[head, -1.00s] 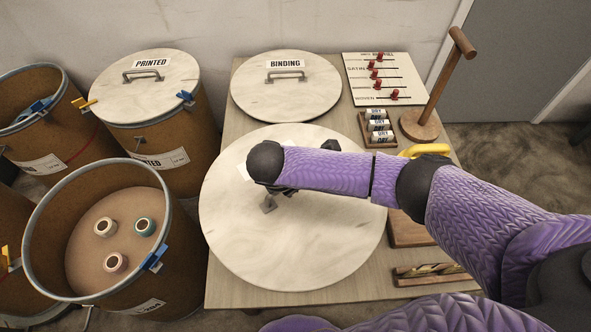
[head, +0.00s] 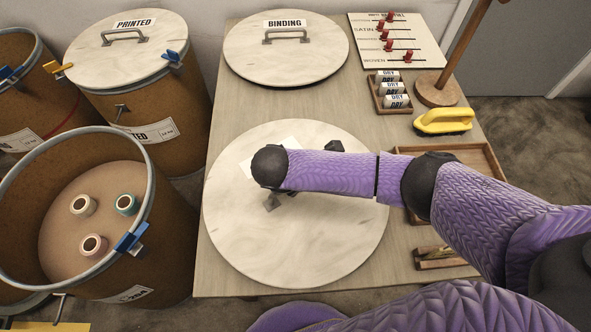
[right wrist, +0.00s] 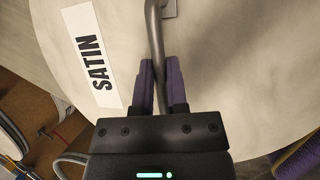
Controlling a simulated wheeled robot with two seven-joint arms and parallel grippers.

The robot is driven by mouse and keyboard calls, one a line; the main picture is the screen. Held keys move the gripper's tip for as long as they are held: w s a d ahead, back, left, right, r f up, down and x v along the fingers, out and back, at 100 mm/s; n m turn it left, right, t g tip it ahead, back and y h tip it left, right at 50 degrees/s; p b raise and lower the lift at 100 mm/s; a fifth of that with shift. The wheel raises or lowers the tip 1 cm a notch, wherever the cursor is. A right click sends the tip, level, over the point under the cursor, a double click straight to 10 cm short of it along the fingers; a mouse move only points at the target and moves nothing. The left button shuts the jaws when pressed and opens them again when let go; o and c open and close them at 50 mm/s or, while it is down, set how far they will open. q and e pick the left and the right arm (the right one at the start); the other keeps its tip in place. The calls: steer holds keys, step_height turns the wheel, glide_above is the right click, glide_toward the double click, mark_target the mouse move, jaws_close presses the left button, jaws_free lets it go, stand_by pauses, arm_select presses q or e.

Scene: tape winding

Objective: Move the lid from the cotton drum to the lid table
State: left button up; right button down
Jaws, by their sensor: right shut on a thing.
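My right gripper (right wrist: 159,64) is shut on the grey bar handle (right wrist: 154,28) of a round pale lid (head: 310,245). The lid also fills most of the right wrist view (right wrist: 235,70), where its label reads SATIN (right wrist: 92,57). In the head view my right arm hides the gripper and most of the label. The lid is level over the front left of the wooden table (head: 220,282); whether it touches the top cannot be told. An open brown drum (head: 172,225) with spools inside stands left of it. No COTTON label is readable. My left gripper is out of view.
A BINDING lid (head: 285,65) lies at the table's back. A drum lidded PRINTED (head: 120,65) stands back left. Right of the lid are DRY canisters (head: 395,90), a yellow brush (head: 443,121), a wooden tray (head: 488,158) and a wooden stand (head: 437,88).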

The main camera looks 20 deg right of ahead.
steer(key=c, duration=0.6)
jaws_free()
arm_select(q)
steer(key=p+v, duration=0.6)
steer(key=p, duration=0.1)
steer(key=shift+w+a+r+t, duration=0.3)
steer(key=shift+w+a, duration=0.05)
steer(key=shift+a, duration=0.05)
arm_select(e)
steer(key=v, duration=1)
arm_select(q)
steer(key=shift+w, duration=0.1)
arm_select(e)
steer(key=shift+f, duration=0.1)
